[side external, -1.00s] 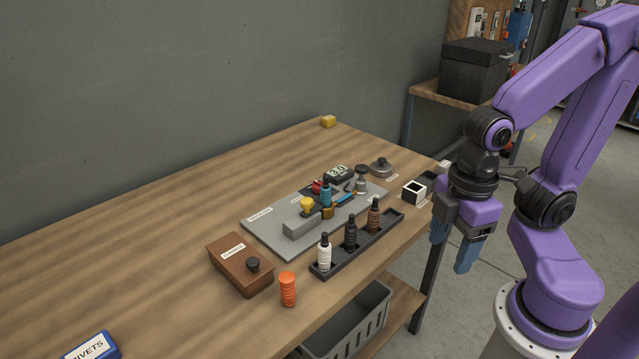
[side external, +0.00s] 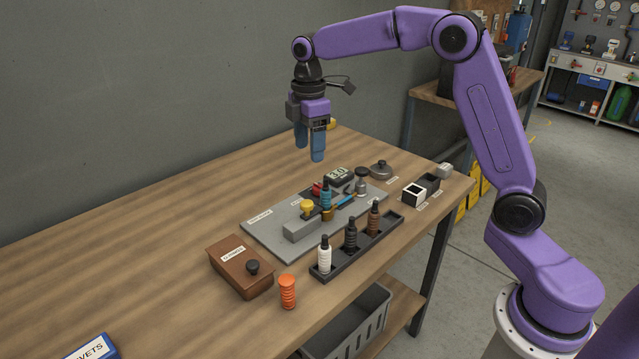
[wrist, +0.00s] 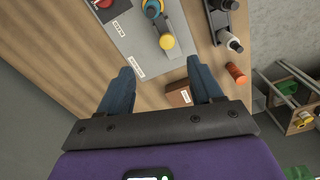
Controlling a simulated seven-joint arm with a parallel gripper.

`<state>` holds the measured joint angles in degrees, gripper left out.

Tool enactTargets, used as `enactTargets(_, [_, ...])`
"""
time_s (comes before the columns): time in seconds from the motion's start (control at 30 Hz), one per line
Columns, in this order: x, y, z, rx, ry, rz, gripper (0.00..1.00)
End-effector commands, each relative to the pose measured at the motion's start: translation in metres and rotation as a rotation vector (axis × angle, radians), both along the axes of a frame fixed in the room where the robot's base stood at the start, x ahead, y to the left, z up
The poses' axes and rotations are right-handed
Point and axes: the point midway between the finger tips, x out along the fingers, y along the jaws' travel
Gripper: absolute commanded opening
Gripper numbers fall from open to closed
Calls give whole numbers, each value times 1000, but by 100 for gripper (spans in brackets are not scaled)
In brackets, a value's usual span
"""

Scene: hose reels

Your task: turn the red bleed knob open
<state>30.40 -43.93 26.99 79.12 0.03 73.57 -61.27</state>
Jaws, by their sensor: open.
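The red bleed knob (side external: 317,189) sits on the grey mounting plate (side external: 274,240), toward its back edge, partly hidden behind a teal fitting (side external: 326,196). In the wrist view a red knob (wrist: 103,4) shows at the top left edge, cut off by the frame. My gripper (side external: 309,155) is open and empty, pointing down, above and behind the plate and apart from the knob. Its two blue fingers also show in the wrist view (wrist: 162,80). A yellow knob (side external: 307,206) stands on the grey block in front of the red one.
A black rack (side external: 392,226) with white, black and brown bottles runs along the plate's front. A brown box (side external: 233,281), an orange ribbed cylinder (side external: 287,292) and a gauge (side external: 340,175) stand nearby. The table's left part is mostly clear.

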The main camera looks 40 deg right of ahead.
Motion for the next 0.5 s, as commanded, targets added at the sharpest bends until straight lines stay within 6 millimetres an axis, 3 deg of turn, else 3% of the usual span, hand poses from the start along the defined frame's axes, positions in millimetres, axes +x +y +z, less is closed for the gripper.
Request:
enactTargets(0.1, [36,-36,-6,-1,3,18,65])
enactTargets(0.2, [57,-65,-10,-2,6,37,65])
enactTargets(0.33, [72,-93,-14,-2,6,57,65])
enactTargets(0.5, [78,-108,-18,-2,6,69,65])
